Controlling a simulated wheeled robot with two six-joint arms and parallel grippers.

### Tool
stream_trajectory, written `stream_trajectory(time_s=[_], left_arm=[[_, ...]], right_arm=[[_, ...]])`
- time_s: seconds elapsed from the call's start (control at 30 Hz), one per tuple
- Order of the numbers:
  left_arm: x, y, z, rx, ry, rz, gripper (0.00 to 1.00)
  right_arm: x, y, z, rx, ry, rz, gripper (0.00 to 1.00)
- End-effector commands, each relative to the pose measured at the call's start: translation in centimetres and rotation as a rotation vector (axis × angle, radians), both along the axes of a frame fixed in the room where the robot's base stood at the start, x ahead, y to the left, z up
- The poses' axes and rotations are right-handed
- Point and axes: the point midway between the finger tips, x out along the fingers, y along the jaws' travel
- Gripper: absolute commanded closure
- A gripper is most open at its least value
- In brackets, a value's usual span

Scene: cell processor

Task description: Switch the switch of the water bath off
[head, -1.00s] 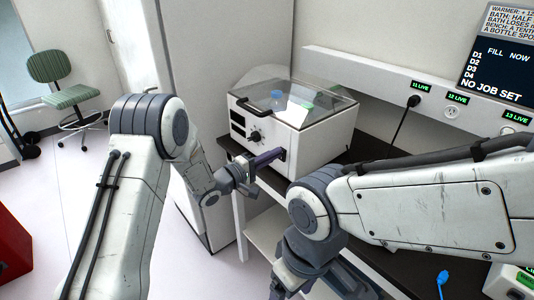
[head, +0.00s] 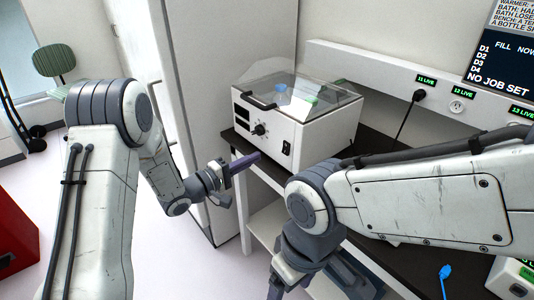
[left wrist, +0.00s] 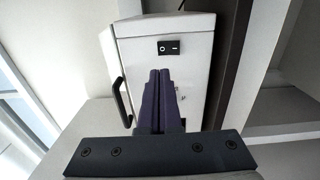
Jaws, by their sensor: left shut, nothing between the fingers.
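The water bath (head: 318,132) is a white box on the dark bench, with a clear lid, a black front handle and a dial. Its black rocker switch (head: 287,148) sits low on the panel right of the dial. In the left wrist view the switch (left wrist: 168,47) shows its O and line marks, just beyond the fingertips; which side is pressed I cannot tell. My left gripper (head: 256,156) is shut and empty, its purple fingers pointing at the bath, apart from the switch.
A black plug and cable (head: 405,118) hang from the wall rail (head: 375,75) behind the bench. A blue plug (head: 445,270) lies on the dark bench top at right. A tall white cabinet (head: 215,90) stands left of the bath. Inside the bath are blue and green items.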

Motion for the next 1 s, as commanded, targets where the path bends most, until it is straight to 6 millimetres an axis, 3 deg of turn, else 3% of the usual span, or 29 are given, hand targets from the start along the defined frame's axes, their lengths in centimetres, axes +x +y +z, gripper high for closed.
stream_trajectory(time_s=[0.13,0.37,0.83,1.0], left_arm=[[-1.6,2.2,0.0,0.001,0.001,0.003,1.00],[-2.8,3.5,0.1,0.002,0.003,-0.003,1.00],[-2.9,3.5,0.1,0.006,0.002,-0.003,1.00],[-2.3,2.2,0.0,0.168,-0.044,0.030,1.00]], right_arm=[[0.0,0.0,-0.7,0.000,0.000,0.000,0.22],[0.0,0.0,-0.9,0.000,0.000,0.000,0.22],[0.0,0.0,-0.8,0.001,-0.001,0.000,0.22],[0.0,0.0,-0.8,0.000,0.000,0.000,0.22]])
